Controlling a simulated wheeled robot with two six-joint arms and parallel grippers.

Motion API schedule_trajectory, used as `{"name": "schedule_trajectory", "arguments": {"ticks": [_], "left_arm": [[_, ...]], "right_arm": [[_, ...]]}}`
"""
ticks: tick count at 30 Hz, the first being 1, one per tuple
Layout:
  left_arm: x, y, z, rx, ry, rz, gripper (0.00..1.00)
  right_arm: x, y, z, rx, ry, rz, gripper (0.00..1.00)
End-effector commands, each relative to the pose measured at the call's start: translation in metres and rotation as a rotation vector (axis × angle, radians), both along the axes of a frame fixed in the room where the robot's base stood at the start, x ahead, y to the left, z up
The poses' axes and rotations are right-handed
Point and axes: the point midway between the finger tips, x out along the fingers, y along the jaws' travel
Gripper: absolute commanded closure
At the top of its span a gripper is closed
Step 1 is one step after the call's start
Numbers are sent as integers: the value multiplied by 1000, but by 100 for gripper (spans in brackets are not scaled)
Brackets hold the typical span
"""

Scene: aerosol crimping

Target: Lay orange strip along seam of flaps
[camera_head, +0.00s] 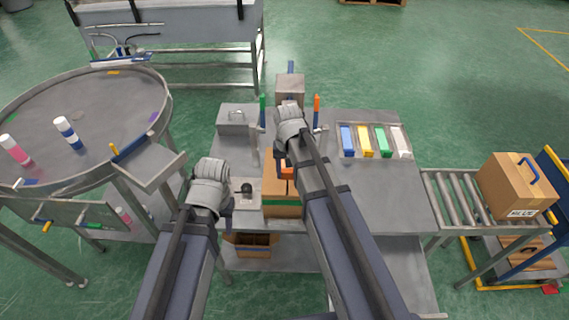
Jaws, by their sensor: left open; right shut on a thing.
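A brown cardboard box (277,205) stands on the grey workbench, with its top flaps folded shut and a seam between them. A small orange piece (287,173), seemingly the orange strip, shows over the flaps near the seam. My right gripper (285,162) is above the box and shut on this orange piece; my forearm hides part of the box and the strip's far end. Whether the strip touches the flaps cannot be told. My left gripper (229,207) is open and empty, left of the box near the bench's front edge.
A tray (376,155) with blue, yellow, green and white blocks lies to the right. Green (262,110) and orange (317,104) upright pieces stand behind the box. A roller conveyor (455,198) carries another carton (515,186). A round table (100,105) is at left. The bench's right part is clear.

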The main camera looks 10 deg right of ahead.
Motion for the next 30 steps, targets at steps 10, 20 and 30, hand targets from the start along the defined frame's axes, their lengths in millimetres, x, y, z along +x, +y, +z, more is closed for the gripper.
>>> {"name": "schedule_trajectory", "arguments": {"ticks": [10, 20, 30], "left_arm": [[0, 0, -9, 0, 0, -1, 54], [0, 0, -37, 1, 0, -3, 54], [0, 0, -63, 1, 0, -2, 54]], "right_arm": [[0, 0, -9, 0, 0, 0, 100], [0, 0, -37, 0, 0, 0, 100], [0, 0, -63, 0, 0, 0, 100]]}}
